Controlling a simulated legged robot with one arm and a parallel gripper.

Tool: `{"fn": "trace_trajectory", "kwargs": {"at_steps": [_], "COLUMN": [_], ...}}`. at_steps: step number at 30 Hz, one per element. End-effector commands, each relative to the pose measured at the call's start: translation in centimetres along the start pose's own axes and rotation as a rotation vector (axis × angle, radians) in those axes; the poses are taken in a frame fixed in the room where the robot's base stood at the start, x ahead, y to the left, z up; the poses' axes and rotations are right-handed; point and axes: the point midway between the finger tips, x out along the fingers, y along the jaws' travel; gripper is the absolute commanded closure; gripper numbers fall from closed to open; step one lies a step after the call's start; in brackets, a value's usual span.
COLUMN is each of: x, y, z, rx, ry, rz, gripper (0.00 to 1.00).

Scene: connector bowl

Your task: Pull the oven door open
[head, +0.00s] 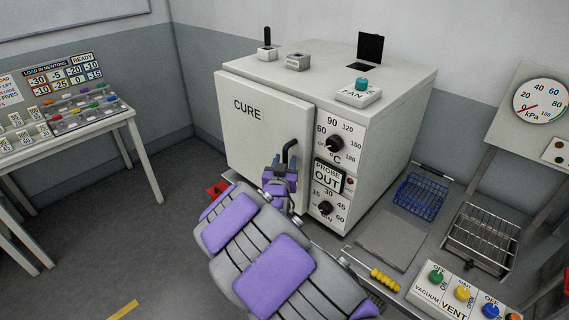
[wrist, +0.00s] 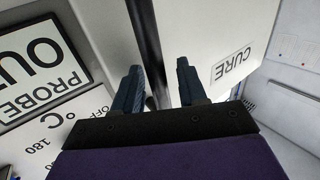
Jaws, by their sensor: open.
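The oven (head: 385,100) is a large white box with a front door (head: 255,130) marked CURE. The door looks shut against the body. Its dark bar handle (head: 289,148) stands near the door's right edge. My gripper (head: 283,168) is at the handle, with its jaws open. In the wrist view, the handle (wrist: 146,35) runs between the two fingers of my gripper (wrist: 159,68), nearer the left one. The door also shows there behind the right finger (wrist: 215,35). My arm hides the lower part of the door in the head view.
A panel with knobs (head: 335,144) and a PROBE OUT sign (head: 328,177) is right of the door. A blue wire basket (head: 420,196) and a wire rack (head: 482,238) sit on the bench at right.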

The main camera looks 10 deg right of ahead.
Motion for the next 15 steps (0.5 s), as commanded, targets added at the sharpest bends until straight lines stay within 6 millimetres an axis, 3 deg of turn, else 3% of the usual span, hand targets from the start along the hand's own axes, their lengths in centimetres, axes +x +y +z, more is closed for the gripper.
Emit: {"fn": "trace_trajectory", "kwargs": {"at_steps": [6,15], "x": [0.01,0.0], "y": [-0.01,-0.03], "z": [-0.01,-0.01], "rx": [0.0,0.0], "ry": [0.0,0.0], "rz": [0.0,0.0], "gripper": [0.59,0.86]}}
